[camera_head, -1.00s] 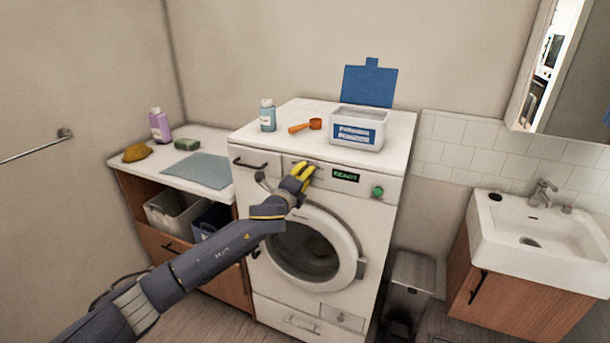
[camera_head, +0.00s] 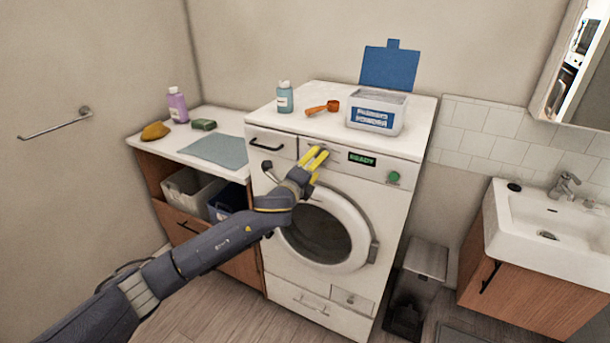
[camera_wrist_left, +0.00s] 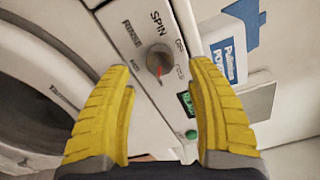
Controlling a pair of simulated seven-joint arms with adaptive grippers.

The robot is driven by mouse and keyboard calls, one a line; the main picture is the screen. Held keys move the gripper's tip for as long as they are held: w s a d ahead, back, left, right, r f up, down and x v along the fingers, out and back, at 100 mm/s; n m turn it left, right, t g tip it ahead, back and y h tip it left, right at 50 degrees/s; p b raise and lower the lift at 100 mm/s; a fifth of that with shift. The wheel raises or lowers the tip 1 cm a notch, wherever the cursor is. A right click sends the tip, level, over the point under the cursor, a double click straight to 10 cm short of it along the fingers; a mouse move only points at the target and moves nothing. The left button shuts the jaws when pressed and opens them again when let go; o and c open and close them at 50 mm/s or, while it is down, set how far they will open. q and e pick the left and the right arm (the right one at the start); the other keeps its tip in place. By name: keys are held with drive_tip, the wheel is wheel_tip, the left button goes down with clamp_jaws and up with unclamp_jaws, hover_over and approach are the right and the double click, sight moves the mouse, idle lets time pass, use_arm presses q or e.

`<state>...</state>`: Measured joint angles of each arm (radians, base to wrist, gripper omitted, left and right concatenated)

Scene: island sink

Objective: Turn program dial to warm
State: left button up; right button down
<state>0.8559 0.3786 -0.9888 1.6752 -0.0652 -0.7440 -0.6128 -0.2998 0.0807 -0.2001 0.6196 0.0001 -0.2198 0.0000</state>
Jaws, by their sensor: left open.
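The program dial (camera_wrist_left: 159,60) is a round grey knob with a red pointer mark on the washing machine's front panel, in the left wrist view. Around it I read SPIN and RINSE; the other labels are small or partly hidden. The red mark points away from SPIN, toward the lower part of the knob. My left gripper (camera_wrist_left: 160,78) is open, with one yellow finger on each side of the dial and the knob between them, not gripped. In the head view my left gripper (camera_head: 318,156) is in front of the panel and hides the dial. My right gripper is not in view.
A lit green display (camera_head: 362,160) reading READY and a green button (camera_head: 394,177) are right of the dial. The round door (camera_head: 320,230) is below.

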use_arm(q)
drive_tip(key=v, duration=0.7)
drive_tip(key=shift+s, duration=0.15)
